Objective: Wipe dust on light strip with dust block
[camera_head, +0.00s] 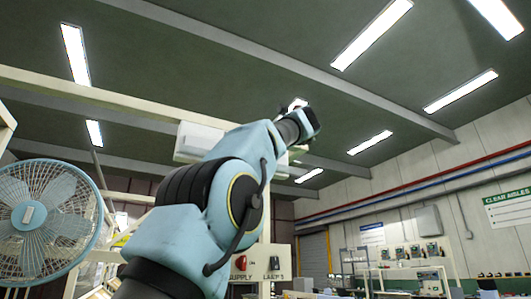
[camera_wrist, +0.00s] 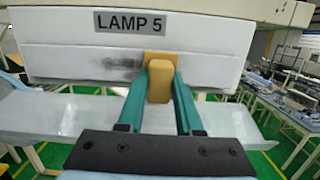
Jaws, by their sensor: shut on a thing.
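The light strip (camera_wrist: 75,65) is a long white housing with a grey "LAMP 5" label, filling the upper part of the wrist view. A dark dust smear (camera_wrist: 120,65) lies on its front face below the label, just left of the block. My gripper (camera_wrist: 160,82) has teal fingers shut on the yellow-tan dust block (camera_wrist: 159,85). The block's far end appears against the lower front face; exact contact is hard to tell. In the head view, the strip (camera_head: 198,140) shows partly behind my arm, and my fingers and the block are hidden.
A pale sloped panel (camera_wrist: 60,112) runs beneath the housing. A beige beam (camera_head: 70,92) crosses above the strip in the head view. A blue fan (camera_head: 45,225) stands at left. Workbenches (camera_wrist: 290,95) stand on green floor at right.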

